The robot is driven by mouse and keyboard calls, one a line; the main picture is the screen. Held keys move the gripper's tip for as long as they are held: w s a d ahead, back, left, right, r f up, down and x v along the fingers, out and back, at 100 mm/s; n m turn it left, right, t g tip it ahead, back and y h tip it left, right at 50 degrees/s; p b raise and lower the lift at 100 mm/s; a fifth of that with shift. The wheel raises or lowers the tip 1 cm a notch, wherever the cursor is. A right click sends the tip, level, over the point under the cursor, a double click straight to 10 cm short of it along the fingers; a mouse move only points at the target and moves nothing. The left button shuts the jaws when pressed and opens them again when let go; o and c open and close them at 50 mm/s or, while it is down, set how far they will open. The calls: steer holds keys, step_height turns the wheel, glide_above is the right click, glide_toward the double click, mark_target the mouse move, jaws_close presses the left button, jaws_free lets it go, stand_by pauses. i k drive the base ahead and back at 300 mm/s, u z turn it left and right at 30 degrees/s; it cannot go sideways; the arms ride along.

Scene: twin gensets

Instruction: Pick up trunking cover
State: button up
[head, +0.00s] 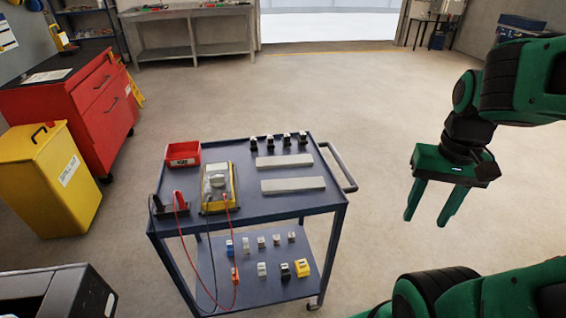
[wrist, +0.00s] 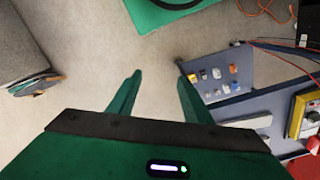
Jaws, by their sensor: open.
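Two flat pale grey strips lie on the top of a blue trolley (head: 240,205) in the head view. The far, shorter strip (head: 285,161) and the near, longer strip (head: 293,185) both look like trunking covers; I cannot tell which the task names. My gripper (head: 425,220) is open and empty, pointing down over the floor to the right of the trolley, apart from both strips. In the wrist view its fingers (wrist: 159,70) are spread over bare floor.
The trolley top also holds a red bin (head: 182,154), a yellow multimeter (head: 218,188) with leads and several small dark parts (head: 279,141). A handle (head: 340,167) sticks out at its right. Its lower shelf (head: 245,290) carries small devices.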

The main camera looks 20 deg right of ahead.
mark_target(271, 162)
steer(key=u, duration=1.55)
steer(key=k, duration=1.25)
steer(key=z, duration=1.1)
steer(key=i, duration=1.7)
